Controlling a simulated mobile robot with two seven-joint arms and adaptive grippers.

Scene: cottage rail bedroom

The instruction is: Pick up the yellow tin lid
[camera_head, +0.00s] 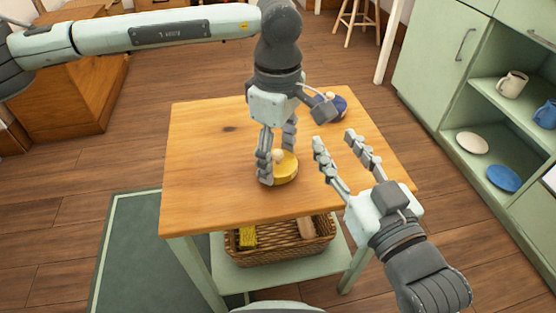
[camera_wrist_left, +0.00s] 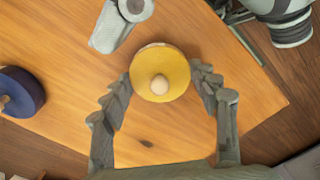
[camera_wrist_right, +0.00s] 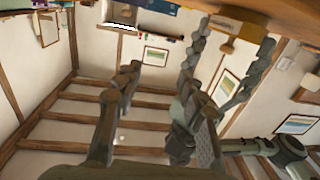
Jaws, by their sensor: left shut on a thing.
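The yellow tin lid (camera_head: 285,172), a round disc with a pale knob, is on the wooden table top (camera_head: 215,150). My left gripper (camera_head: 277,164) points down and is shut on the lid, a finger on either side. In the left wrist view the lid (camera_wrist_left: 160,74) sits between the fingertips, its knob facing the camera. The lid (camera_wrist_right: 237,28) also shows upside down in the right wrist view. I cannot tell whether it touches the table. My right gripper (camera_head: 337,141) is open and empty, to the right of the lid above the table.
A dark blue lid with a knob (camera_head: 338,104) lies behind my left gripper. A wicker basket (camera_head: 280,250) stands on the table's lower shelf. A green cabinet (camera_head: 440,60) with mugs and plates stands at right. The table's left part is clear.

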